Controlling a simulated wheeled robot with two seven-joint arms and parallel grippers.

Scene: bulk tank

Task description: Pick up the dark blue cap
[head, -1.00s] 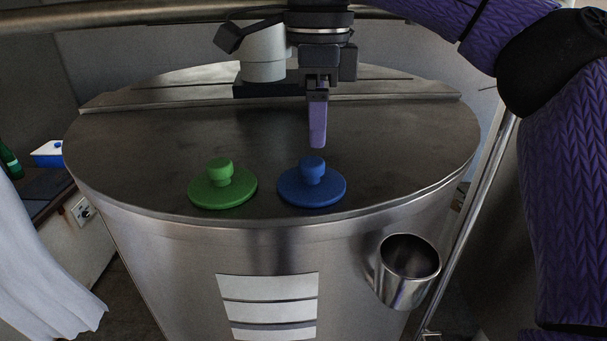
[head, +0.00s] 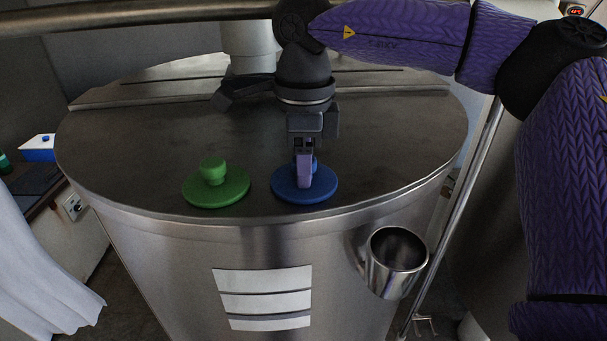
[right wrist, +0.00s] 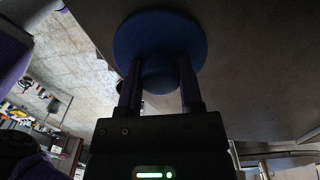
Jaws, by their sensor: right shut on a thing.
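The dark blue cap (head: 318,189) is a round disc with a knob, on the front part of the steel tank's lid. It also shows in the right wrist view (right wrist: 160,30). My right gripper (head: 304,182) reaches down from above onto the cap's knob, which is mostly hidden behind the fingers in the head view. In the right wrist view the two fingers (right wrist: 160,88) stand on either side of the knob, shut on it. The disc appears to rest on the lid. My left gripper is not in view.
A green cap (head: 216,187) of the same shape sits just left of the blue one. The tank lid (head: 150,130) is otherwise clear in front. A metal cup (head: 372,262) hangs on the tank's front right. A post (head: 470,190) stands at right.

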